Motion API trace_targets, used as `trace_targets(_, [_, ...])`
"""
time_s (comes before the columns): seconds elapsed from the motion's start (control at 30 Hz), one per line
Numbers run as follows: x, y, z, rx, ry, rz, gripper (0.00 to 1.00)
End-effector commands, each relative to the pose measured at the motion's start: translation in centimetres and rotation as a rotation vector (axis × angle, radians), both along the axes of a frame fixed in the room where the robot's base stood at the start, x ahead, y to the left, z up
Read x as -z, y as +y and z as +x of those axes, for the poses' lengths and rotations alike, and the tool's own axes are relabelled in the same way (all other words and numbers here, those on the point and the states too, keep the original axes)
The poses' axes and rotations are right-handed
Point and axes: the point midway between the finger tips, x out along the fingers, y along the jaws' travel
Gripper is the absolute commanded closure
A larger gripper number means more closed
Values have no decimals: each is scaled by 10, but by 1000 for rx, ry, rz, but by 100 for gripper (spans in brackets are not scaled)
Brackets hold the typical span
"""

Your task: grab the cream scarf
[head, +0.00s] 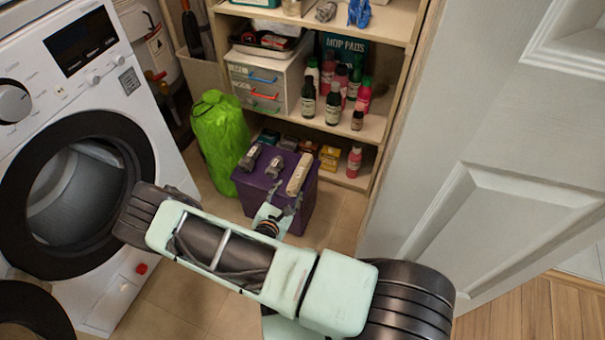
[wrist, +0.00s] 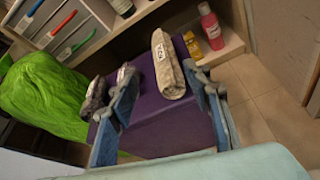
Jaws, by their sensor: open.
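The cream scarf (head: 299,174) is a rolled bundle lying on top of a purple box (head: 284,217), at its right side. In the wrist view the scarf (wrist: 166,66) has a small printed label and sits upper centre, ahead of my gripper (wrist: 163,88). My gripper is open, with one finger toward each side of the scarf's line and nothing held. In the head view my gripper (head: 281,208) is in front of the box, at the near side of the scarf. I cannot tell the exact gap to it.
Two grey rolled items (head: 262,160) lie left of the scarf. A bright green bag (head: 219,138) stands left of the box. Shelves with several bottles (head: 333,103) rise behind. A washing machine (head: 75,60) is at left and a white door (head: 500,150) at right.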

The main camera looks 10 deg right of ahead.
Motion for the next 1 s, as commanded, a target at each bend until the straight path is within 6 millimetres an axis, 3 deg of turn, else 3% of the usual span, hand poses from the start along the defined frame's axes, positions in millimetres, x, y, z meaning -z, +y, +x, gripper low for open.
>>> trace_targets(0.23, [25, -5, -5, -37, 35, -12, 55])
trace_targets(1.0, [65, -42, 74, -35, 34, -13, 55])
